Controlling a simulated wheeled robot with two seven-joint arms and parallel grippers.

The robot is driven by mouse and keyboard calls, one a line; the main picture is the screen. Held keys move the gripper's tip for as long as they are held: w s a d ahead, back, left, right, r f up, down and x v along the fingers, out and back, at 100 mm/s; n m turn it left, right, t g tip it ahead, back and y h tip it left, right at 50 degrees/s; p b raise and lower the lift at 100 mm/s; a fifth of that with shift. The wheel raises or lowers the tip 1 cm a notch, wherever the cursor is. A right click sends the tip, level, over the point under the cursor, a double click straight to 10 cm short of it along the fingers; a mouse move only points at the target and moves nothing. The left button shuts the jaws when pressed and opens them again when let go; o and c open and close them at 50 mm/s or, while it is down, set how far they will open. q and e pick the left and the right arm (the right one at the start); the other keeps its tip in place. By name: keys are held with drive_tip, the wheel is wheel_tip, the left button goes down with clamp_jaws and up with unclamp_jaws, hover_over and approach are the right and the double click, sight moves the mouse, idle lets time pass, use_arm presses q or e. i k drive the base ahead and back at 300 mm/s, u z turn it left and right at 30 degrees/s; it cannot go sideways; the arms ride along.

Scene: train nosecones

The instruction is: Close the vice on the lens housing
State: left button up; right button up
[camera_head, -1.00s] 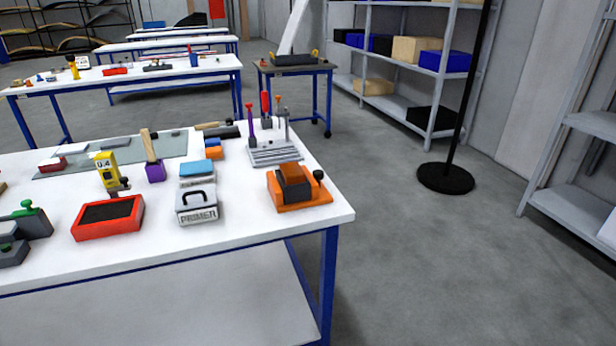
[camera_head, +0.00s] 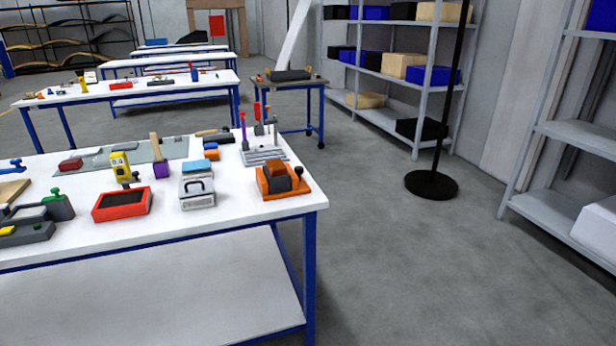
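No part labelled as the vice or the lens housing can be named for certain. An orange fixture (camera_head: 268,190) with a black knob on its right sits at the right end of the near white table, with a dark block (camera_head: 279,180) in its middle; it looks like a small vice. A grey device with a green knob (camera_head: 58,206) stands at the left edge of the view and could also be a clamp. Whether either grips anything is too small to tell. Neither of my grippers shows in the head view.
The near table (camera_head: 235,218) also bears a red tray (camera_head: 123,214), a primer box (camera_head: 197,201), a yellow gauge (camera_head: 119,164) and a grey tool rack (camera_head: 264,155). A black pole base (camera_head: 431,185) stands on the floor at right. Shelves (camera_head: 565,207) line the right; floor between is clear.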

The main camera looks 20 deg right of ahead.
sight(299, 171)
drive_tip(key=z, duration=0.55)
drive_tip(key=i, duration=1.45)
drive_tip(key=u, duration=0.45)
